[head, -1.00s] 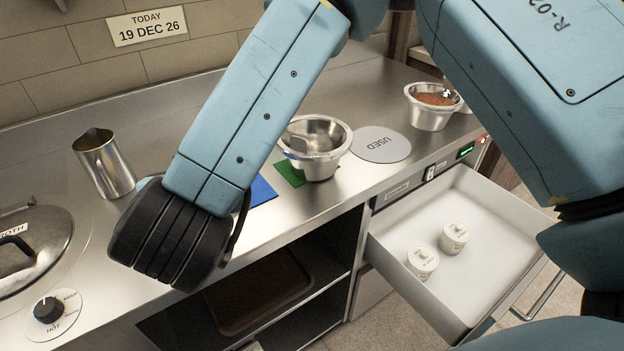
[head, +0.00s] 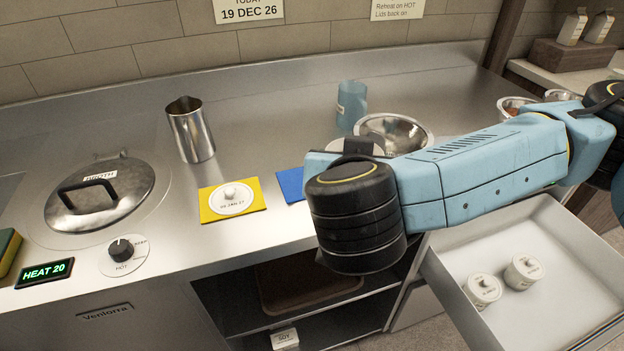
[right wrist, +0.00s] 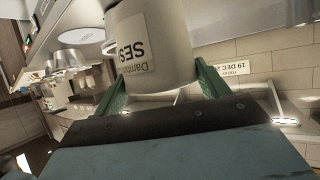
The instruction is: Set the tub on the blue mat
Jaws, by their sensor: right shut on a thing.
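A white tub (right wrist: 158,40) with a printed label, partly reading "SES", is held between the green fingers of my right gripper (right wrist: 162,82) in the right wrist view. The blue mat (head: 290,184) lies on the steel counter in the head view, its right part hidden by my right arm. My right gripper and the held tub cannot be made out in the head view, where the arm's black joint covers the area just right of the mat. My left gripper is not in view.
A yellow mat (head: 212,213) with a white tub (head: 232,197) is left of the blue mat. A steel bowl (head: 400,130) and a bluish container (head: 352,104) stand behind my arm. A steel jug (head: 190,130) stands back left. An open drawer (head: 545,250) holds two tubs.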

